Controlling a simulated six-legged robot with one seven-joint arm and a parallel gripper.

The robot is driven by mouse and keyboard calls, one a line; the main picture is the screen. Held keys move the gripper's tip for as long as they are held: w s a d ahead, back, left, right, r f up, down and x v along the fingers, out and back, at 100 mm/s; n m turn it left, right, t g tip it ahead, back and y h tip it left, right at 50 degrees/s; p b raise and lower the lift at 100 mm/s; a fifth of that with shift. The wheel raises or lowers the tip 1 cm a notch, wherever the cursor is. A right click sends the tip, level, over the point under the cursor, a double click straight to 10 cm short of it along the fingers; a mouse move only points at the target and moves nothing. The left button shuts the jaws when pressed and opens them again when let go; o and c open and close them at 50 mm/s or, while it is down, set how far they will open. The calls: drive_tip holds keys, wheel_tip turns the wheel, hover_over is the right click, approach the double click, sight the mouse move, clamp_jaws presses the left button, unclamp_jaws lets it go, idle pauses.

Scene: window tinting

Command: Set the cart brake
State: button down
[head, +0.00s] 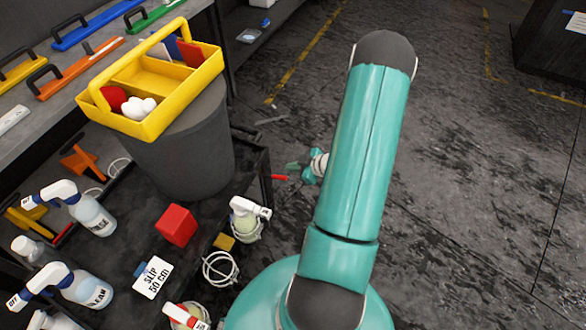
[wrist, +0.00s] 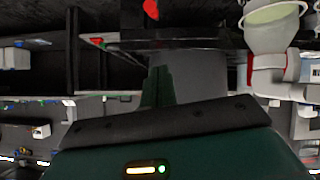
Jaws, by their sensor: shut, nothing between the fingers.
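The cart is a dark frame with a tray (head: 115,237) that fills the lower left of the head view. A short red bar (head: 280,177) sticks out to the right at its corner post and looks like the brake lever; I cannot tell its setting. My gripper (head: 293,166) is just beyond the bar's outer end, partly hidden by my arm; I cannot tell whether they touch. In the wrist view my gripper's dark green fingers (wrist: 158,76) are together and hold nothing. A red rounded tip (wrist: 151,9) shows at the top there, apart from the fingers.
A yellow caddy (head: 165,85) rests on a dark grey bucket (head: 185,150). Spray bottles (head: 92,215), a red block (head: 176,225) and a white label card (head: 153,278) stand on the cart. A bench with coloured tools is at upper left. The floor (head: 470,200) at right is clear.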

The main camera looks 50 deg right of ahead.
hover_over(283, 177)
drive_tip(key=a, duration=0.1)
wheel_tip(283, 177, down, 4)
drive_tip(key=f, duration=0.3)
drive_tip(key=shift+w+d+f, duration=0.15)
drive_tip(key=shift+d, duration=0.15)
drive_tip(key=shift+d+f, duration=0.1)
drive_tip(key=shift+f, duration=0.25)
